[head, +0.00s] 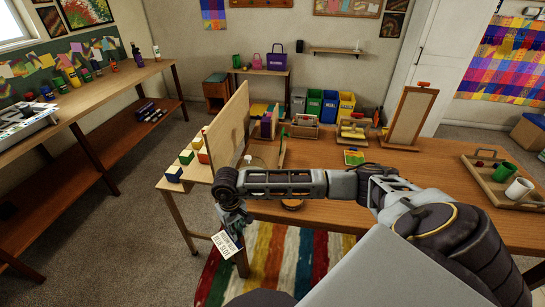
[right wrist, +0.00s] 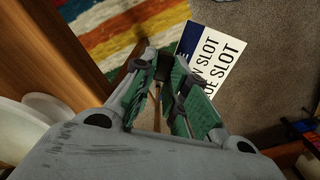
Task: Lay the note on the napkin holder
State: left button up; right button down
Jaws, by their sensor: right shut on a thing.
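My right gripper (head: 234,222) reaches across to the left, in front of the table's near left corner. It is shut on the note (head: 225,245), a white card with dark print and a dark blue end, which hangs over the floor. In the right wrist view the fingertips (right wrist: 165,68) meet at the note (right wrist: 213,62), whose print reads in part "SLOT". The note is apart from the table. I cannot tell for sure which thing is the napkin holder; my arm hides part of the table. My left gripper is not in view.
The wooden table (head: 340,215) carries an upright board (head: 229,130), coloured blocks (head: 186,157), a small easel-like board (head: 411,118) and a tray (head: 490,190) with cylinders. A striped rug (head: 290,255) lies below. A long workbench (head: 110,85) stands at the left, with open floor between.

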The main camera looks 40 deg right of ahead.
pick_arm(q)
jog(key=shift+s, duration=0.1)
pick_arm(e)
jog(key=shift+s+d, duration=0.1)
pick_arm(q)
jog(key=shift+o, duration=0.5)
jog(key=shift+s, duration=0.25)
